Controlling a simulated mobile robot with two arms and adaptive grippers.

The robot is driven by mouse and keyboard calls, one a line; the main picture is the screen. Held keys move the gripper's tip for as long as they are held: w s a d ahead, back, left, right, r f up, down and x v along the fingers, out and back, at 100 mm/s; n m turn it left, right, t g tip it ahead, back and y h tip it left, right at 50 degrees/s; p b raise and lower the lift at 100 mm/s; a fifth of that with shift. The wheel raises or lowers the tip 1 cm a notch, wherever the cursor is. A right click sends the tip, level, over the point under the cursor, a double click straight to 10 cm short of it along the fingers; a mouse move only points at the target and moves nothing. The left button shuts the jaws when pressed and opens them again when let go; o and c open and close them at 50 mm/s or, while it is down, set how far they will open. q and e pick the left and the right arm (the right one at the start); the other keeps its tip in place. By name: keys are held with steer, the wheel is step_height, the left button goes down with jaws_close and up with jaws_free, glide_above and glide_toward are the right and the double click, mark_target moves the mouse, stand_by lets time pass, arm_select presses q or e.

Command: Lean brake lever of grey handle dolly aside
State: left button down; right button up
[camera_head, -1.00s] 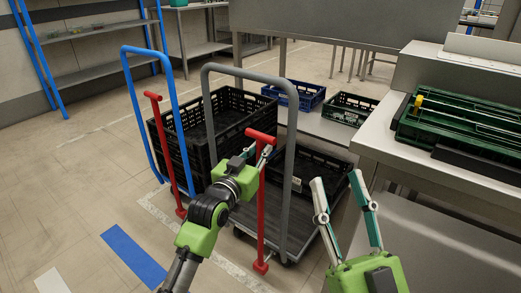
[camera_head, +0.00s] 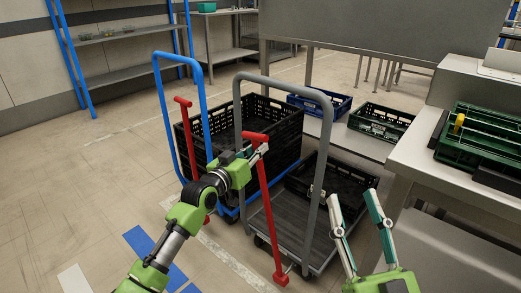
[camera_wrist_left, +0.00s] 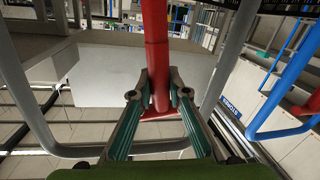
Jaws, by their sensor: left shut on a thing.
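The red brake lever (camera_head: 264,185) stands at the near side of the grey handle dolly (camera_head: 318,150). It is tilted, its T-shaped top leaning left towards the blue handle dolly and its foot near the floor at the grey dolly's front corner. My left gripper (camera_head: 258,154) is shut on the lever just below its crossbar. In the left wrist view the fingers (camera_wrist_left: 159,92) close around the red shaft (camera_wrist_left: 156,35). My right gripper (camera_head: 353,195) is open and empty, in front of the steel table and right of the grey handle.
The blue handle dolly (camera_head: 164,110) with its own red lever (camera_head: 184,101) and a black crate (camera_head: 280,152) stands to the left. A black crate (camera_head: 335,190) sits on the grey dolly. A steel table (camera_head: 470,190) bounds the right. Floor at left is clear.

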arm_select(q)
steer(key=shift+w+a+r, duration=0.1)
steer(key=shift+w+a, duration=0.1)
steer(key=shift+a, duration=0.3)
steer(key=c, duration=2)
jaws_free()
steer(key=shift+o, duration=0.4)
steer(key=shift+w+a+f, duration=0.1)
steer(key=shift+w+f, duration=0.1)
steer(key=shift+s, duration=0.1)
steer(key=shift+s, duration=0.45)
steer(key=v, duration=1.1)
steer(key=shift+a+r, duration=0.1)
